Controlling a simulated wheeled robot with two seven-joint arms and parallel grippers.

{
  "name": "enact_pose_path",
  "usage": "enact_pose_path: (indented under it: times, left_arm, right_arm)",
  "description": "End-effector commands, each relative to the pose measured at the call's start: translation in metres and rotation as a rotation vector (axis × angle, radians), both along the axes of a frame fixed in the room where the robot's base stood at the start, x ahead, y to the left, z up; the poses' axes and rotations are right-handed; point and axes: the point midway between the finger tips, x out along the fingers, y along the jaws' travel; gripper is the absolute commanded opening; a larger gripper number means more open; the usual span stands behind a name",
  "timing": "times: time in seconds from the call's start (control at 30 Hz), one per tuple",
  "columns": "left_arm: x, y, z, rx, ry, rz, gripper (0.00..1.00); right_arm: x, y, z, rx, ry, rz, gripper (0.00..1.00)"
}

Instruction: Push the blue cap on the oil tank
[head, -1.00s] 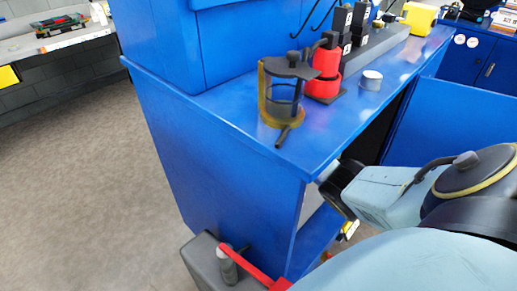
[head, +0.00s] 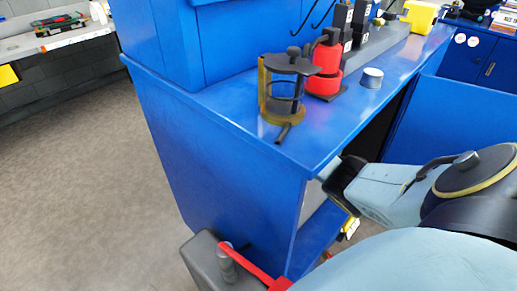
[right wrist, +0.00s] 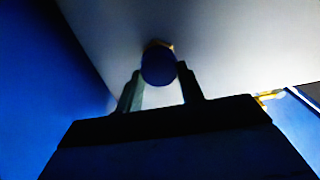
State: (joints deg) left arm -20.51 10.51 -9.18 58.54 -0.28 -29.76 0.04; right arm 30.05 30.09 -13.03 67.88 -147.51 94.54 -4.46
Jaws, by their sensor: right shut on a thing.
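The blue cap (right wrist: 158,65) shows in the right wrist view, with a small yellow-orange edge behind it. It sits against a pale grey surface (right wrist: 225,45), which appears to be the oil tank. My right gripper (right wrist: 160,71) has one finger on each side of the cap and is shut on it. In the head view, the dark body of my right gripper (head: 345,183) is beside the blue bench's front corner, and its fingertips and the cap are hidden there. My left gripper is in neither view.
The blue bench (head: 235,185) fills the middle of the head view. A dark cylindrical fixture (head: 284,92), a red tool (head: 326,68) and a small silver cup (head: 372,78) stand on it. A grey box (head: 205,262) with a red bar stands low in front. Floor on the left is clear.

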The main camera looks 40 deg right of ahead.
Motion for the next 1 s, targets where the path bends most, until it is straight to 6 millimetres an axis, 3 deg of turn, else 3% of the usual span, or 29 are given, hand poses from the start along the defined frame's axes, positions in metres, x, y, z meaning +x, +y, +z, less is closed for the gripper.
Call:
enact_pose_path:
  times: [0.67,0.7,0.9,1.0]
  left_arm:
    - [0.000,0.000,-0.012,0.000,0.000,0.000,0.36]
    - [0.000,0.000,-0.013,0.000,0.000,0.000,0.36]
    - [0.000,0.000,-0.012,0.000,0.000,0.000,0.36]
    - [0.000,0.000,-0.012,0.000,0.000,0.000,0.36]
  right_arm:
    - [0.000,0.000,-0.018,0.000,0.000,-0.001,0.17]
    - [0.000,0.000,-0.018,0.000,0.000,-0.001,0.39]
    - [0.000,0.000,-0.017,0.000,0.000,-0.001,0.63]
    - [0.000,0.000,-0.017,0.000,0.000,0.000,0.63]
